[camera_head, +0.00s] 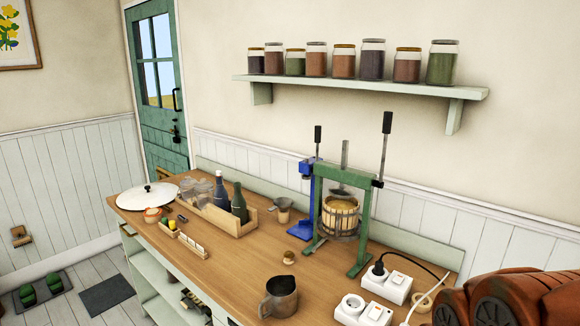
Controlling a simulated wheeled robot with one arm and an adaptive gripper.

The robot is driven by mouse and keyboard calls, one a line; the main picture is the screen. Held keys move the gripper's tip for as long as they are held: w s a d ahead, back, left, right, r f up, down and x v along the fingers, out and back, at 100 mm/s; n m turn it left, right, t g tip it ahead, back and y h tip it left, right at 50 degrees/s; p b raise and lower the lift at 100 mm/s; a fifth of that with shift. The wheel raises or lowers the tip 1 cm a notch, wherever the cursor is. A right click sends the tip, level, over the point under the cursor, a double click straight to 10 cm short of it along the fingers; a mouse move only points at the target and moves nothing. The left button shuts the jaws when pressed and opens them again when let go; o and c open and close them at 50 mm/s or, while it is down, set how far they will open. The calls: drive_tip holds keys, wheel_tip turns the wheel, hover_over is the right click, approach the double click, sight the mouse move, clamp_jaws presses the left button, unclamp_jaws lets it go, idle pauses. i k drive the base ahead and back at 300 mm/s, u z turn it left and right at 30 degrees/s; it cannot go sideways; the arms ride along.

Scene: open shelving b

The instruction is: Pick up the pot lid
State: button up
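The pot lid (136,199) is a wide white disc with a small dark knob. It lies at the far left end of the wooden counter (225,261), and its left side seems to reach past the counter's edge. A large orange-brown part at the lower right looks like my own arm. My gripper is not in view, so I cannot see its state.
Next to the lid are a small orange-rimmed bowl (153,215) and a wooden crate (222,222) with bottles and jars. A green press (360,222), a metal jug (279,297) and power sockets (365,309) stand nearer. Bare counter lies between the crate and jug.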

sight(152, 195)
drive_tip(key=z, duration=0.8)
drive_tip(key=k, duration=1.3)
drive_tip(key=u, duration=1.1)
drive_tip(key=i, duration=1.35)
drive_tip(key=u, duration=1)
drive_tip(key=i, duration=1.75)
drive_tip(key=u, duration=0.3)
drive_tip(key=i, duration=1.3)
drive_tip(key=z, duration=0.05)
